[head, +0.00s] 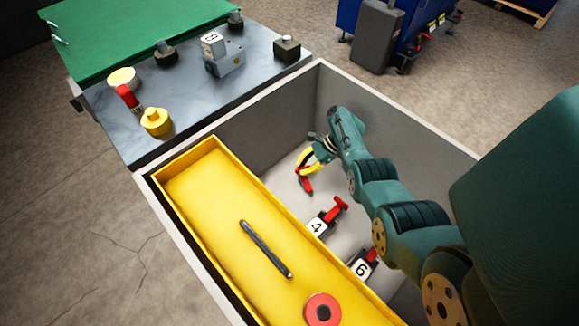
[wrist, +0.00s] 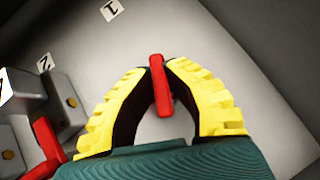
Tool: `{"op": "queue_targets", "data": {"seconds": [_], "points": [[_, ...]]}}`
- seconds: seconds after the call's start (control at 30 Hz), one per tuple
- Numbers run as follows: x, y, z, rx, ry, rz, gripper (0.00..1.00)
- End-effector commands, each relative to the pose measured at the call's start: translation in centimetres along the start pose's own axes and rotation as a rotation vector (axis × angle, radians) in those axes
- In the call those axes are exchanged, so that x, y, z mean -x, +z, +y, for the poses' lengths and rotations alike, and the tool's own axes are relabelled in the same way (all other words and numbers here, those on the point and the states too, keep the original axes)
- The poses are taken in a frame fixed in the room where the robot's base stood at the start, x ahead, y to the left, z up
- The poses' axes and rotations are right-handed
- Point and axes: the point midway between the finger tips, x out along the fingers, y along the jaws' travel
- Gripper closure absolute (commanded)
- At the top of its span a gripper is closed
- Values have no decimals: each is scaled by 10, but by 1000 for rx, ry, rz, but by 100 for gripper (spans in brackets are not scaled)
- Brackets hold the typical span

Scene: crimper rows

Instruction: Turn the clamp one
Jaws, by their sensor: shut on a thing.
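My gripper (head: 305,178) is down inside the grey-walled bin, at its far end. In the wrist view, its yellow-padded fingers (wrist: 160,75) are closed on a short red handle (wrist: 160,88). The handle also shows at the fingertips in the head view. A tag marked 1 (wrist: 112,9) is beyond the fingertips, so the handle appears to belong to clamp one. That clamp's body cannot be made out.
Clamps marked 4 (head: 317,228) and 6 (head: 361,268), with red handles, stand nearer in the bin. A yellow tray (head: 190,190) along the left holds a dark rod (head: 265,249) and a red ring (head: 323,310). A grey worktop (head: 190,95) with several parts lies beyond.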

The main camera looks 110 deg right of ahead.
Motion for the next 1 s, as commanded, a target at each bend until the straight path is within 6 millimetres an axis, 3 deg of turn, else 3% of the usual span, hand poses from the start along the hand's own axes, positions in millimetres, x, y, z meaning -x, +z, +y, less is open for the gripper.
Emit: {"op": "queue_targets", "data": {"seconds": [0.53, 0.57, 0.7, 1.0], "points": [[3, -9, 7, 5, 11, 4, 100], [3, -9, 7, 5, 11, 4, 85], [4, -8, 6, 6, 10, 3, 59], [6, -6, 5, 9, 8, 2, 59]]}}
